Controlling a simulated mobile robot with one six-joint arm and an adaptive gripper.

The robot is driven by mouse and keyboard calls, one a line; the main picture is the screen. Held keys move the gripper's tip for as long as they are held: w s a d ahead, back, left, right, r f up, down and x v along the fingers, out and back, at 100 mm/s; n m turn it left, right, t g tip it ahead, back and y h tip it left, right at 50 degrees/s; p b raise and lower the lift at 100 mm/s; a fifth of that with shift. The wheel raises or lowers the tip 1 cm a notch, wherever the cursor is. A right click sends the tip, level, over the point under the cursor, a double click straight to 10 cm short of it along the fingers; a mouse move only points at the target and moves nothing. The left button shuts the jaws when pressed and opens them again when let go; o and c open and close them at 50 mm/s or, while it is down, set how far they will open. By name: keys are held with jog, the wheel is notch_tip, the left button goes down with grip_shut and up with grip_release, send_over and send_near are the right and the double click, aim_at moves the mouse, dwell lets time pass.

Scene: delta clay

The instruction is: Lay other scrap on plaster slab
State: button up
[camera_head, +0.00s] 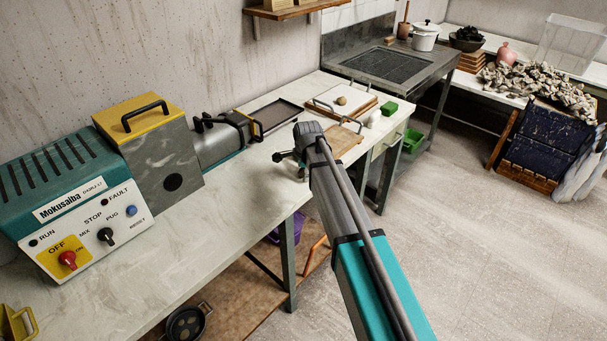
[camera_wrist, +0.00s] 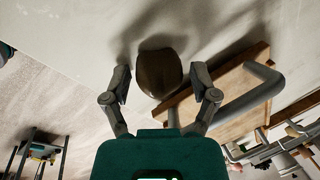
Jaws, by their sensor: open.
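A dark brown rounded lump of scrap (camera_wrist: 158,73) shows in the wrist view on the pale worktop. My gripper (camera_wrist: 162,80) is open, with one finger on each side of the lump and a visible gap to both. In the head view my gripper (camera_head: 287,158) is low over the worktop, and the lump cannot be made out beside it. The white plaster slab (camera_head: 326,99) lies farther back on the worktop, on a wooden board. A small tan lump (camera_head: 341,101) rests on the slab.
A wooden board with a metal bow (camera_head: 346,143) is close to my gripper; its handle (camera_wrist: 255,88) shows right of the fingers. A green block (camera_head: 390,109) and a white rounded item (camera_head: 373,120) are near the slab. The pug mill (camera_head: 160,150) stands left.

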jog(key=shift+a, duration=0.1)
grip_shut()
jog(key=shift+r, duration=0.1)
dwell(0.3)
jog(key=shift+r+p, duration=0.65)
jog(key=shift+p, duration=0.1)
jog(key=s+d, duration=1.1)
jog(key=d, duration=0.3)
jog(key=shift+d, duration=0.2)
